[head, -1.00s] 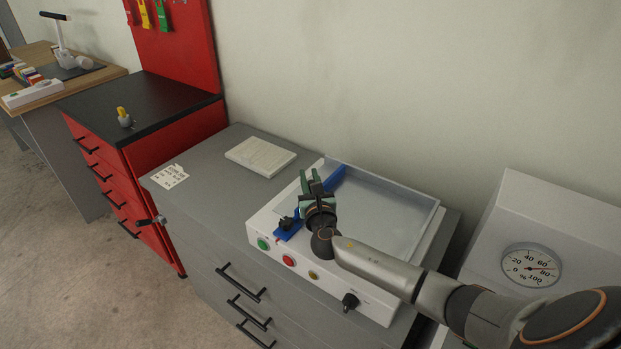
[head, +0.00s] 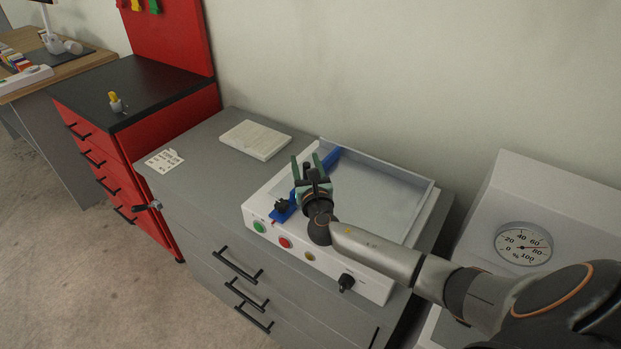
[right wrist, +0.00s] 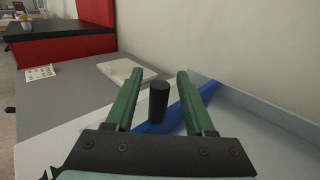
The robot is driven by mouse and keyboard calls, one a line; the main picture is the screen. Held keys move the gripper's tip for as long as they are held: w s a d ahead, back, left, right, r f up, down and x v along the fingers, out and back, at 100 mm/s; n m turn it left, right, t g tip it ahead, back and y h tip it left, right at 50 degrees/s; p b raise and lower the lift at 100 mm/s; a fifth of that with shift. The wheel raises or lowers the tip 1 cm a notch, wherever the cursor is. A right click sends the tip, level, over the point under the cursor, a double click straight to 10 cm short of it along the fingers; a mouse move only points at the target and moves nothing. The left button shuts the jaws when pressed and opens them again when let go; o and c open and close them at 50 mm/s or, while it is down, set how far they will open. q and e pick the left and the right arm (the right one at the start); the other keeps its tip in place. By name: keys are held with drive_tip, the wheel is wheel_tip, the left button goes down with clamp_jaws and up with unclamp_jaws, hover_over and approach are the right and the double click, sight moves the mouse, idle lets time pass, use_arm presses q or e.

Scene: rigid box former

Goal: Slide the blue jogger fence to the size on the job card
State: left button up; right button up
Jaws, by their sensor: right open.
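The blue jogger fence (head: 329,161) lies along the left part of the white box former's tray (head: 385,195). In the right wrist view the fence (right wrist: 185,108) runs behind a dark upright knob (right wrist: 158,101). My right gripper (head: 311,160) is over the fence, partly hiding it. Its green fingers (right wrist: 158,88) are open, one on each side of the knob in the picture; I cannot tell whether they touch it. The job card (head: 164,160) lies on the left of the grey cabinet top; its print is too small to read. My left gripper is not in view.
The former's front has a green button (head: 259,226), a red button (head: 285,242) and a black knob (head: 346,282). A white pad (head: 255,139) lies behind on the cabinet. A white box with a dial (head: 523,243) stands at right.

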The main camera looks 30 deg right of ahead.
drive_tip(key=v, duration=1.1)
drive_tip(key=shift+s+a, duration=0.1)
drive_tip(key=shift+s, duration=0.1)
